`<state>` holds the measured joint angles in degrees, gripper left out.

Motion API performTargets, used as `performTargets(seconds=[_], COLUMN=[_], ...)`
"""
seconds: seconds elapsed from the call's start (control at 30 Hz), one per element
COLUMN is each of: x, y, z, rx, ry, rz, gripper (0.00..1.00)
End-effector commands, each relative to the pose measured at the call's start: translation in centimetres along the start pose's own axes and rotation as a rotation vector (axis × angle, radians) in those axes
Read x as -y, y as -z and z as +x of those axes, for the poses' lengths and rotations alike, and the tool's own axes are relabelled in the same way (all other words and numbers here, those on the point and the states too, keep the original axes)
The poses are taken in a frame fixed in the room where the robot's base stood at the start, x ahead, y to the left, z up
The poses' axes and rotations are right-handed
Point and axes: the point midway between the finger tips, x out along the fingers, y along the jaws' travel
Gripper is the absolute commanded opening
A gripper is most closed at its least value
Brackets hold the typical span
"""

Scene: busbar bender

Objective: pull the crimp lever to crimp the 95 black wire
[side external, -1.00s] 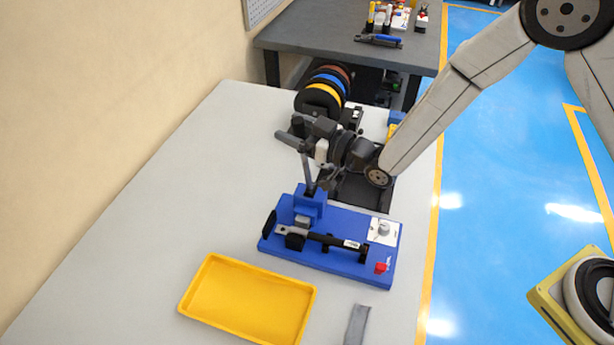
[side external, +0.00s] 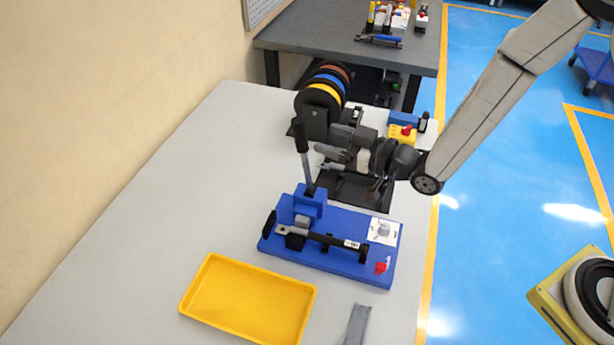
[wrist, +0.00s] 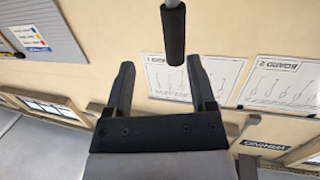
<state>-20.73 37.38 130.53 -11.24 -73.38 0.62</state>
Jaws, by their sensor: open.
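The crimp lever (side external: 302,150), a grey rod with a black grip, stands nearly upright on the blue crimping tool (side external: 331,265). The black wire (side external: 325,239), with a white label and a metal lug at its left end, lies across the front of the tool. My gripper (side external: 319,157) is open and empty, just right of the lever in the side view. In the wrist view, the lever's black grip (wrist: 173,45) shows beyond and between the open fingertips of my gripper (wrist: 160,63), nearer the right one. It does not appear clasped.
A yellow tray (side external: 250,298) lies in front of the tool, and a grey strip (side external: 356,325) lies to its right. Wire spools (side external: 322,92) stand behind my gripper. A red button on a yellow box (side external: 402,134) is at the bench's right edge. The left bench is clear.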

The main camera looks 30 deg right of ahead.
Motion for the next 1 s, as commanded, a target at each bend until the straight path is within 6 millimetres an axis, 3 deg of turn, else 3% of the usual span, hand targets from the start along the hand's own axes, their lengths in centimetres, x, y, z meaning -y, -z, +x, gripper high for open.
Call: performTargets(seconds=[0.57, 1.0], x=[-4.2, -6.8], y=[-1.1, -2.1], z=[-2.3, -5.3], rx=[0.256, 0.451], ry=[-0.117, -0.199], rz=[0.018, 0.056], gripper=[0.71, 0.71])
